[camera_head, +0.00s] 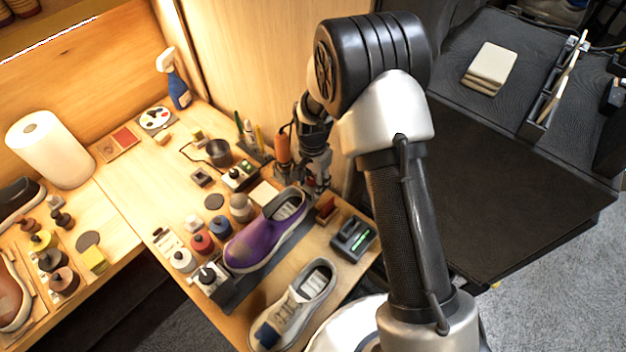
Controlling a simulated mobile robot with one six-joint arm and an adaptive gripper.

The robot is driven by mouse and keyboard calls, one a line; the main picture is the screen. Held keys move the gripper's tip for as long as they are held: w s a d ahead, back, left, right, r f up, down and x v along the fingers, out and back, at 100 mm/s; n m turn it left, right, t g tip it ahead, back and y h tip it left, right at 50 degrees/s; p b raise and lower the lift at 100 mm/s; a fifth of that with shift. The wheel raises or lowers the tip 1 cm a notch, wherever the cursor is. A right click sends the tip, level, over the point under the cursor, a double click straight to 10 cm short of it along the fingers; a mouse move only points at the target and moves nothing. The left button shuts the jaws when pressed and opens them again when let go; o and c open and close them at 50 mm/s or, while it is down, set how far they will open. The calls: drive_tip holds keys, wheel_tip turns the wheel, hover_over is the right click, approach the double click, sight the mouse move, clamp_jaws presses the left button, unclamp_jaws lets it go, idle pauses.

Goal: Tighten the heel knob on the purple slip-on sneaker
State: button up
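The purple slip-on sneaker (254,241) lies on a dark stand (236,291) on the wooden bench. Its toe points to the lower left, and its grey-lined opening and heel are at the upper right. My gripper (319,187) points down just beyond the heel end, close to the shoe. The fingertips are small and partly merge with what is behind them, so I cannot tell whether they touch or hold anything. I cannot make out the heel knob; it may be hidden by my gripper. A clamp with a black knob (207,274) is at the toe end.
A grey-white sneaker (294,308) lies in front. A reddish-brown block (326,209) and a black device with a green light (353,237) are right of the heel. Several bottles and jars, including a red one (202,242), crowd the left side. An orange-handled tool (283,150) stands behind.

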drive_tip(key=shift+r, duration=0.1)
drive_tip(key=shift+c, duration=0.4)
drive_tip(key=c, duration=0.5)
drive_tip(key=shift+o, duration=1.3)
drive_tip(key=m, duration=0.4)
drive_tip(key=shift+o, duration=0.3)
drive_tip(key=shift+m, duration=0.8)
drive_tip(key=shift+w+r+m, duration=0.1)
drive_tip(key=shift+w+m, duration=0.05)
drive_tip(key=shift+m, duration=1.05)
drive_tip(key=shift+o, duration=0.2)
drive_tip(key=shift+a+m, duration=0.1)
drive_tip(key=shift+m, duration=1.9)
drive_tip(key=shift+c, duration=0.2)
